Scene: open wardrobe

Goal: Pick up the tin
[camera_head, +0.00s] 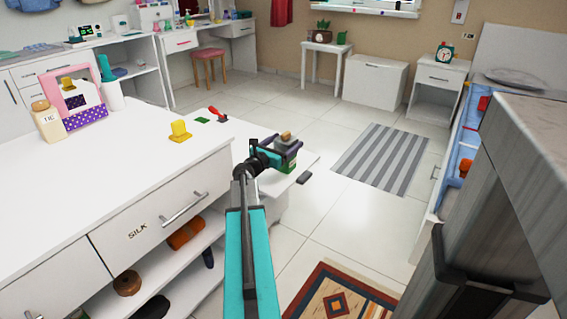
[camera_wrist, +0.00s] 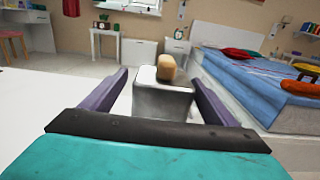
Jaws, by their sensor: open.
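What looks like the tin (camera_wrist: 162,104) is a pale grey metallic body with a tan block or stopper on top. In the wrist view it stands between the two purple fingers of my gripper (camera_wrist: 158,77), with a gap showing on each side. My gripper is open. In the head view the gripper (camera_head: 275,152) is around the tin (camera_head: 291,144), over a low white surface (camera_head: 301,164) beyond the dresser. The arm and fingers hide part of the tin there, and a green part shows low on it.
A small dark object (camera_head: 304,177) lies at the white surface's edge. The white dresser (camera_head: 130,180) on the left holds a yellow object (camera_head: 180,131), a red one (camera_head: 216,114), a cream bottle (camera_head: 48,122) and a pink frame. The floor by the striped rug (camera_head: 383,158) is clear.

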